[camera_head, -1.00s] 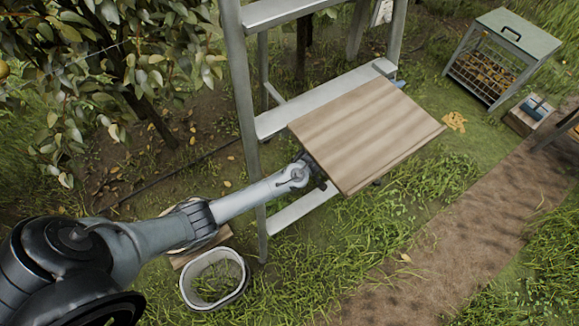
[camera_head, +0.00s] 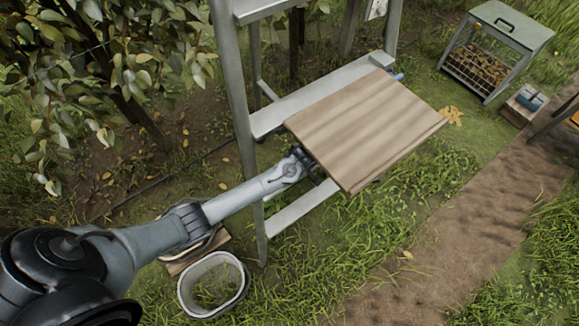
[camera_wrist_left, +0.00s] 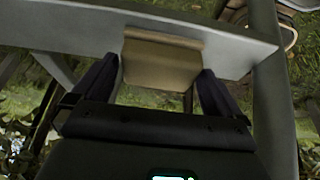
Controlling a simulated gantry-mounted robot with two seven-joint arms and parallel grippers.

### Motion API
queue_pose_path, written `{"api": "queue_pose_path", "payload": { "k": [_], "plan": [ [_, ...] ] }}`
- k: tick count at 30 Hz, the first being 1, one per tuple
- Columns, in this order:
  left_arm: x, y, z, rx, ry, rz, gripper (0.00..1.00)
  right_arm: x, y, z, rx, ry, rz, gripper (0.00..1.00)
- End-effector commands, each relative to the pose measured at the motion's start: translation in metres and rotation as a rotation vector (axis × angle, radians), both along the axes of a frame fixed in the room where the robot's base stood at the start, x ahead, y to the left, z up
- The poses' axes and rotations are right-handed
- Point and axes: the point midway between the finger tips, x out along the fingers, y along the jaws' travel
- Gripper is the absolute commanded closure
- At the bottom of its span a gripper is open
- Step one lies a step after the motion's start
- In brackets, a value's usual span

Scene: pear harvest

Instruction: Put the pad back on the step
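In the left wrist view a tan pad (camera_wrist_left: 162,60) lies against the edge of a grey step (camera_wrist_left: 225,50). The two dark fingers of my left gripper (camera_wrist_left: 158,82) stand wide apart, one on each side of the pad. I cannot tell whether they press on its sides or leave a small gap. In the head view my left arm reaches in from the left to the metal ladder (camera_head: 231,110). My right gripper is not in view.
A white-rimmed tub (camera_head: 237,300) stands in the grass beneath my left arm. A leafy tree (camera_head: 120,60) is at the upper left. A green-topped crate stand (camera_head: 513,25) and a small box (camera_head: 520,112) stand at the upper right. A dirt path (camera_head: 430,265) lies clear.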

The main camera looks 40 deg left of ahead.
Motion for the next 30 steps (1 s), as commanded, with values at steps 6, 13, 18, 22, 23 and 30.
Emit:
{"api": "queue_pose_path", "payload": {
  "k": [6,13,18,22,23,30],
  "plan": [
    [0.0,0.001,0.004,0.001,0.0,0.0,0.0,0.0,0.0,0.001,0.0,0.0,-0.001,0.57],
    [-0.002,-0.009,0.032,0.001,-0.002,-0.001,0.0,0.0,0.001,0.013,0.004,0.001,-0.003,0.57],
    [-0.01,-0.042,0.034,-0.001,0.002,-0.005,0.0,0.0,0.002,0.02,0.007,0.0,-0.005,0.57],
    [-0.016,-0.068,0.034,-0.001,0.0,-0.003,0.0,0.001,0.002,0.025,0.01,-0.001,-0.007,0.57],
    [-0.017,-0.074,0.034,-0.001,0.0,-0.002,0.0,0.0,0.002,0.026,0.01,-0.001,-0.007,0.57],
    [-0.026,-0.11,0.033,0.0,0.001,-0.001,0.0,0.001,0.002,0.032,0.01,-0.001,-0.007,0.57]
  ]
}}
